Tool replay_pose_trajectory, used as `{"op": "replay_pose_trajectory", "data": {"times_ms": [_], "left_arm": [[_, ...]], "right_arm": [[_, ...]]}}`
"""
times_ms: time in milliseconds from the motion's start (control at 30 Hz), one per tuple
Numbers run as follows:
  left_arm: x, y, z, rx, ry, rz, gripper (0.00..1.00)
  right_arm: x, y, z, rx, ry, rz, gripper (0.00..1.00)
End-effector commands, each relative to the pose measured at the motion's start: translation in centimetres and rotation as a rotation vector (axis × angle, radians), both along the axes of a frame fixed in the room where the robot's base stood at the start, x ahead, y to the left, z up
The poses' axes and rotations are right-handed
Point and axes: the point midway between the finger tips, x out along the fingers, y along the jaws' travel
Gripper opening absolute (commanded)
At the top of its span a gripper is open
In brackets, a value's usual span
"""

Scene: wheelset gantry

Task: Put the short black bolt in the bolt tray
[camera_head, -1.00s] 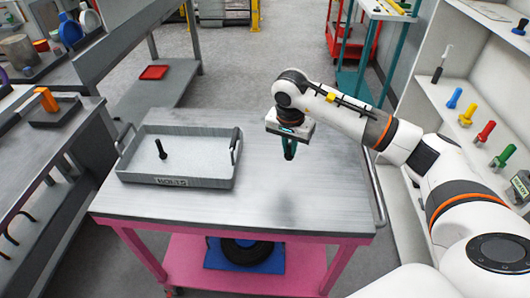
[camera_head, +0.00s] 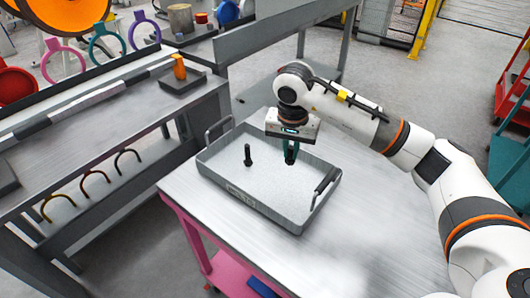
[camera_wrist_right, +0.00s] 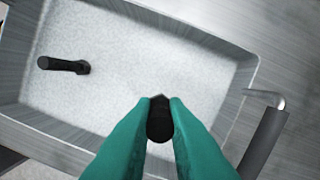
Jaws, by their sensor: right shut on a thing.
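The bolt tray (camera_head: 208,167) is a grey open tray on the cart top, with a label on its front wall. My right gripper (camera_head: 291,150), with teal fingers, is shut on another black bolt (camera_head: 290,158), pointing down over the tray's right part. In the right wrist view the held bolt (camera_wrist_right: 160,120) is seen nearly end-on between the fingertips. I cannot tell whether its lower end touches the tray floor. My left gripper is not in view.
The tray has a dark handle (camera_head: 325,180) at its right end and another at its left. The grey cart top (camera_head: 350,235) is clear right of the tray. A workbench (camera_head: 140,180) with hooks stands at left. A red rack (camera_head: 512,85) is at far right.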

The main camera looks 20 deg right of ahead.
Motion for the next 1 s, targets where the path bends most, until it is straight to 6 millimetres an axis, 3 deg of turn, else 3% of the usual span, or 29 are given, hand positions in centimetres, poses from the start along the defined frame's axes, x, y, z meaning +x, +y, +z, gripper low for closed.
{"op": "replay_pose_trajectory", "data": {"times_ms": [200,633,1000], "left_arm": [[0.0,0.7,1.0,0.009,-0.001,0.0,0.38],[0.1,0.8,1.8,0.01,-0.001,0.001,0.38],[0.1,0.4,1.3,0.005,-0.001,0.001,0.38]], "right_arm": [[-0.2,0.0,-4.0,0.001,0.006,0.0,0.0],[-0.1,0.1,-8.6,0.002,0.004,-0.001,0.0],[0.0,0.0,-9.4,0.0,0.0,0.0,0.0]]}}
